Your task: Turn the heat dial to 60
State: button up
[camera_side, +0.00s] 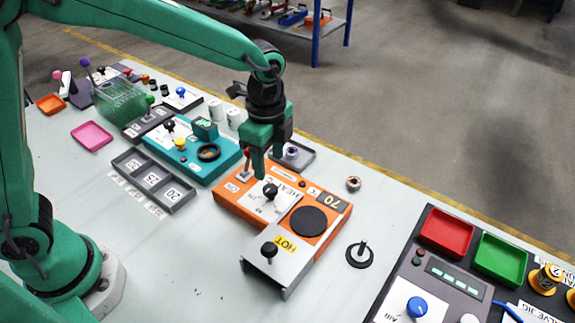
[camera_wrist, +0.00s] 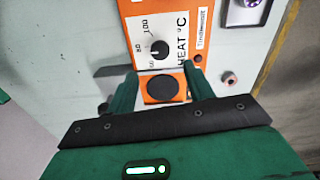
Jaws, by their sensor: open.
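The heat dial (camera_side: 270,190) is a black knob on the white "HEAT °C" panel of an orange heater box (camera_side: 232,206). A display on the box (camera_side: 331,203) reads 70. In the wrist view the dial (camera_wrist: 159,49) sits ahead of the fingertips, with a pale mark on its left side and scale numbers around it. My gripper (camera_side: 272,163) points down just above the panel, close to the dial. In the wrist view my gripper (camera_wrist: 160,76) is open and empty, its fingers apart on either side of the box's black round plate (camera_wrist: 162,89).
A metal cover marked HOT with a black knob (camera_side: 268,250) is at the box's front. A red-topped lever (camera_side: 246,162) stands left of my gripper. The teal unit (camera_side: 190,155) is further left; a black stand (camera_side: 360,254) is right. The bench between is bare.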

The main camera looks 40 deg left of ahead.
aim_at(270, 188)
jog(key=shift+f, duration=0.1)
jog(key=shift+f, duration=3.8)
jog(key=c, duration=1)
jog(key=shift+o, duration=0.2)
jog(key=shift+n, duration=0.4)
jog(key=n, duration=1.1)
jog(key=shift+r, duration=0.1)
